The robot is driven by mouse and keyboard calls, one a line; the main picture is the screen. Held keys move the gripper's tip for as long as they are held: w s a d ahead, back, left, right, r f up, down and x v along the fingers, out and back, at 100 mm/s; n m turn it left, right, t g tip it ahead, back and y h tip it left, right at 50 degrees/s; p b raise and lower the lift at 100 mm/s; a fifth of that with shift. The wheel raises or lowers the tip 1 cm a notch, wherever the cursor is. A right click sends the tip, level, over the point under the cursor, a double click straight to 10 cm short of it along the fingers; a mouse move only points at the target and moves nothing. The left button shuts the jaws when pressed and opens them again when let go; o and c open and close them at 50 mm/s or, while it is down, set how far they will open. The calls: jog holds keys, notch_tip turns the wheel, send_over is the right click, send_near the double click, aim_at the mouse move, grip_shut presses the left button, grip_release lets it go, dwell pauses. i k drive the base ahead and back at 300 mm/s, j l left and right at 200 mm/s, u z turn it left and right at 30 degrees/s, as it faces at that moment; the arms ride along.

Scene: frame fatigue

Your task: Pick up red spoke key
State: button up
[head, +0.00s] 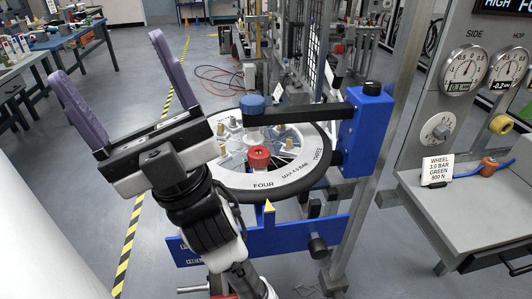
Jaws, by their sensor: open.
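My gripper (106,55) is in the left part of the head view, raised above the floor. Its two purple fingers are wide apart with nothing between them. A red ribbed knob-like piece (258,157) sits near the middle of the wheel (256,181), to the right of my gripper. I cannot tell whether this is the red spoke key; no other clear key shape shows. The wheel lies flat in a blue stand, and my gripper's body overlaps its left edge.
A blue clamp post (366,132) with a black arm and blue knob (252,104) reaches over the wheel. A grey gauge panel and shelf (480,205) stand at right. A blue workbench (60,38) holds small items at back left. Open floor lies between bench and wheel.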

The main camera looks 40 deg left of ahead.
aim_at(260, 161)
jog(key=k+l+u, duration=0.2)
jog(key=i+j+u, duration=0.15)
jog(key=u, duration=0.25)
jog(key=i+j+u, duration=0.1)
jog(key=u, duration=0.3)
jog(key=i+u, duration=0.3)
jog(key=u, duration=0.15)
